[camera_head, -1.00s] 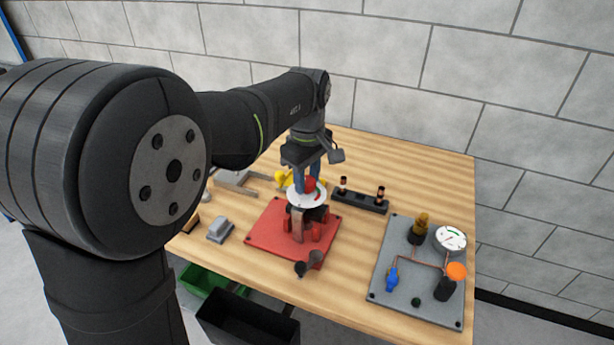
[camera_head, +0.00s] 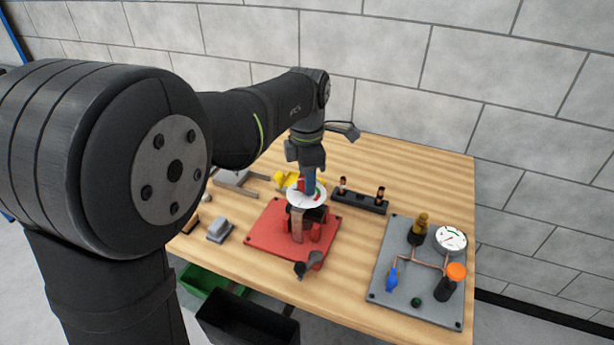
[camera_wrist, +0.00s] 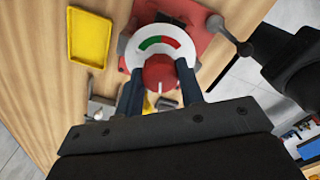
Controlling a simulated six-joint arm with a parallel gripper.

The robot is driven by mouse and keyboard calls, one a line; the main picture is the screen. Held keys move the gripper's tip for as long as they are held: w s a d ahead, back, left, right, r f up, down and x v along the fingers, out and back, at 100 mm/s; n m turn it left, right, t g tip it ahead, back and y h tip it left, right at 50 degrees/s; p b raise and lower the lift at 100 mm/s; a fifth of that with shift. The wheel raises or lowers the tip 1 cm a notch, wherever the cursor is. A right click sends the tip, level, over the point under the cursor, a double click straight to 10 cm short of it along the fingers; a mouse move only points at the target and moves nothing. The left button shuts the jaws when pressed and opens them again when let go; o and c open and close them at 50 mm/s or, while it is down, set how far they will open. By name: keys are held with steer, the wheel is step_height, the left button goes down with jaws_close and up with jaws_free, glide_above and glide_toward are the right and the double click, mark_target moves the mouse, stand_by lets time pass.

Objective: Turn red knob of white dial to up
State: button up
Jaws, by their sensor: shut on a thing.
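The white dial (camera_head: 318,196) sits on top of the dark and copper-coloured fixture on the red base plate (camera_head: 262,232). Its face also shows in the wrist view (camera_wrist: 135,58), with a green and red arc on it. The red knob (camera_wrist: 158,70) is on the dial, between my two blue fingers. My gripper (camera_wrist: 160,80) is shut on the red knob, one finger on each side. In the head view my gripper (camera_head: 307,186) points straight down at the dial and hides most of the knob.
A grey panel (camera_head: 385,255) at right carries a gauge (camera_head: 451,238), an orange-topped part (camera_head: 456,271) and a blue valve (camera_head: 392,279). A dark rack (camera_head: 360,202) stands behind the dial. A yellow tray (camera_wrist: 90,38) and a grey block (camera_head: 220,229) lie nearby. Bins (camera_head: 245,318) stand below the front edge.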

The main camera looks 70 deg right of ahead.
steer(key=n, duration=0.4)
steer(key=shift+a+f+n, duration=0.1)
steer(key=shift+f+n, duration=0.1)
steer(key=shift+n, duration=0.1)
steer(key=n, duration=0.4)
stand_by(0.3)
steer(key=o, duration=1)
steer(key=shift+r, duration=0.15)
step_height(320, 180, up, 17)
steer(key=shift+r, duration=0.2)
